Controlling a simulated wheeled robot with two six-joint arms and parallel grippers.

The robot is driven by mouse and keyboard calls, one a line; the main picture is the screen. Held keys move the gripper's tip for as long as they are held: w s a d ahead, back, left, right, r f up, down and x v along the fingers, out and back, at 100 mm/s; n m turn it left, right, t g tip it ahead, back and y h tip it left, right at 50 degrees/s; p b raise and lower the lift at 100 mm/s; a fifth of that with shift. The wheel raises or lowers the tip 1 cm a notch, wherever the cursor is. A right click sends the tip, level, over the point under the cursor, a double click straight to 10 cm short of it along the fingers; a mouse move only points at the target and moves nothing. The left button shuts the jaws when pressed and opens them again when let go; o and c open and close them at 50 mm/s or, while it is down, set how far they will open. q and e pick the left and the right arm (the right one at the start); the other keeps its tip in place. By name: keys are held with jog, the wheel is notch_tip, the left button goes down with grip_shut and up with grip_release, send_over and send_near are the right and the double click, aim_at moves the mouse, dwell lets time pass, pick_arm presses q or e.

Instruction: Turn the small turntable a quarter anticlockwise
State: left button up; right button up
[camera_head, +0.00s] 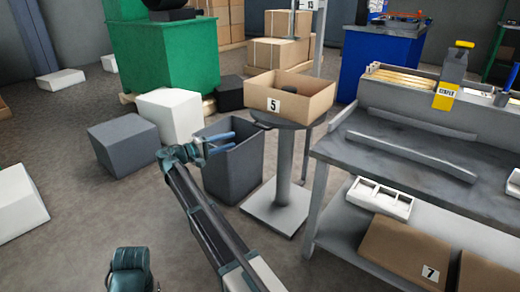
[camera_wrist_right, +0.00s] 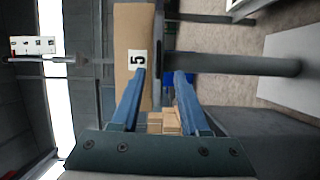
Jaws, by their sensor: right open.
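The small turntable (camera_head: 284,121) is a dark round top on a grey post with a square base plate. An open cardboard box (camera_head: 310,106) labelled 5 stands on it, with a dark item partly visible inside. My right gripper (camera_head: 231,142) is left of the turntable in the head view, its blue fingers apart and empty, pointing towards it. In the right wrist view the picture is turned sideways: the box (camera_wrist_right: 127,85) and the turntable's post (camera_wrist_right: 230,63) appear beyond the open fingertips (camera_wrist_right: 159,73). No contact is visible. My left gripper does not show.
A dark grey bin (camera_head: 232,170) stands below and beside my right gripper. A grey workbench (camera_head: 430,148) with a lower shelf is on the right. A green container (camera_head: 165,55), a white block (camera_head: 170,115) and a grey block (camera_head: 123,143) stand left. Floor at left front is mostly clear.

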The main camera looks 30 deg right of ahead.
aim_at(260, 127)
pick_arm(q)
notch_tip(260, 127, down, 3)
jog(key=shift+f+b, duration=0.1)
jog(key=shift+b, duration=0.5)
pick_arm(e)
jog(key=shift+m+h, duration=0.3)
jog(key=shift+h, duration=0.6)
jog(key=w+d, duration=0.1)
jog(key=d, duration=0.4)
jog(key=w+d, duration=0.1)
jog(key=d, duration=0.9)
jog(key=shift+w+d+r, duration=0.15)
jog(key=shift+w+d, duration=0.05)
jog(key=shift+w, duration=0.2)
jog(key=shift+c, duration=0.2)
grip_shut()
